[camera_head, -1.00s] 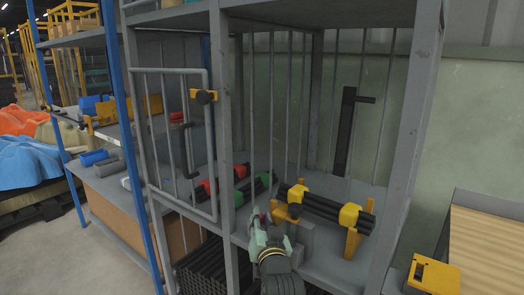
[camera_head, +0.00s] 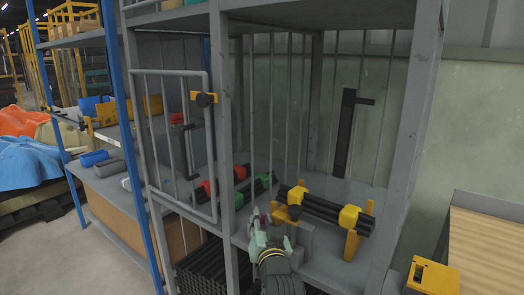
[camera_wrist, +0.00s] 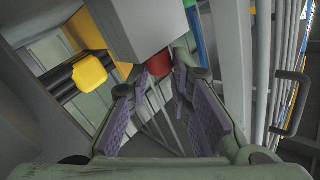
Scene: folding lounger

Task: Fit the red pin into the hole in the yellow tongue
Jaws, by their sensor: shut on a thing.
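The red pin (camera_wrist: 160,63) shows as a short red cylinder between my fingertips in the wrist view. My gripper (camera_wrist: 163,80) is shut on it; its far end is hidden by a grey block. In the head view my gripper (camera_head: 261,222) is at the shelf's front edge, left of the black tube bundle, with a small bit of red at its tip. Several yellow parts show: a piece on the gate (camera_head: 204,99) with a dark round spot, and a yellow bracket (camera_head: 296,194) on the tubes. I cannot tell which is the tongue, and no open hole is clear.
A grey block (camera_wrist: 145,30) stands close to my fingertips. Black tubes with yellow clamps (camera_head: 349,217) lie on the shelf to the right. A barred gate (camera_head: 211,150) and a grey post (camera_head: 228,195) stand left. A yellow plate (camera_head: 432,276) is at lower right.

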